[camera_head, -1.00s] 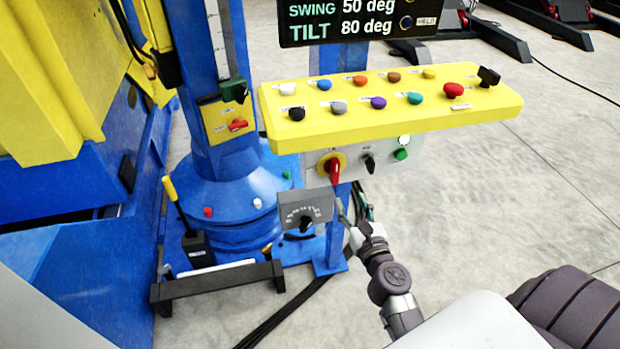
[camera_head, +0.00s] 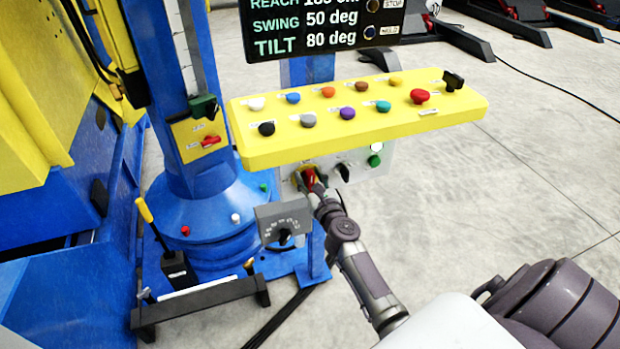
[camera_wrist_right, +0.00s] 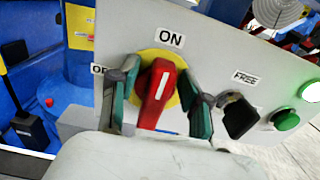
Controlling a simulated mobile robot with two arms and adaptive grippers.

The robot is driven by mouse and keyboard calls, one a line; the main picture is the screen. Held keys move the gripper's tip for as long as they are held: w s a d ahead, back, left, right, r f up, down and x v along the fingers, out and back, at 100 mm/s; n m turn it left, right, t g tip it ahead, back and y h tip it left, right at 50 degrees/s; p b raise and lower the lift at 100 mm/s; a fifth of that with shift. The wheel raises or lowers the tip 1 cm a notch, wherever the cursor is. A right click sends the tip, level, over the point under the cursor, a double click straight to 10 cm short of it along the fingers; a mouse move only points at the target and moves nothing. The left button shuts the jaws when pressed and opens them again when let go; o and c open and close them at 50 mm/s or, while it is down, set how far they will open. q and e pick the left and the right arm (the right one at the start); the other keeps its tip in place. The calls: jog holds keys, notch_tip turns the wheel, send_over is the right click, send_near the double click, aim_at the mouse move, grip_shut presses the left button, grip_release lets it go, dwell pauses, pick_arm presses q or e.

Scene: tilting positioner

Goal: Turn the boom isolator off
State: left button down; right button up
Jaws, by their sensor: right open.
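The isolator is a red rotary handle (camera_wrist_right: 157,98) on a round yellow plate (camera_wrist_right: 147,58), set in a light grey panel (camera_wrist_right: 215,52). In the right wrist view its white mark points up towards the ON label (camera_wrist_right: 170,38); a second label at its left is partly hidden. My right gripper (camera_wrist_right: 161,80) is open, one finger on each side of the handle. I cannot tell whether the fingers touch it. In the head view the right gripper (camera_head: 316,188) covers part of the handle (camera_head: 308,177). My left gripper is not in view.
A black selector (camera_wrist_right: 239,117) and green button (camera_wrist_right: 286,120) sit right of the handle. The yellow button console (camera_head: 350,125) overhangs the panel. A grey dial box (camera_head: 283,222) hangs lower left.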

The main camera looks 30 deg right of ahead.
grip_shut()
jog(key=shift+a+n, duration=0.1)
jog(key=shift+n, duration=0.3)
jog(key=n, duration=0.3)
jog(key=shift+a+f+n, duration=0.15)
jog(key=shift+a+n, duration=0.15)
jog(key=shift+n, duration=0.1)
jog(key=n, duration=0.4)
jog(key=shift+w+a+f+n, duration=0.15)
jog(key=shift+a+f+n, duration=0.05)
jog(key=shift+a+n, duration=0.1)
jog(key=shift+a+f+n+p, duration=0.1)
jog(key=shift+f+n+p, duration=0.15)
jog(key=shift+n, duration=1.2)
jog(key=shift+a+f+n+p, duration=0.1)
jog(key=shift+f+n+p, duration=0.15)
jog(key=shift+n, duration=1.25)
jog(key=shift+a+f+n+p, duration=0.1)
jog(key=shift+f+n+p, duration=0.15)
jog(key=shift+n, duration=1.2)
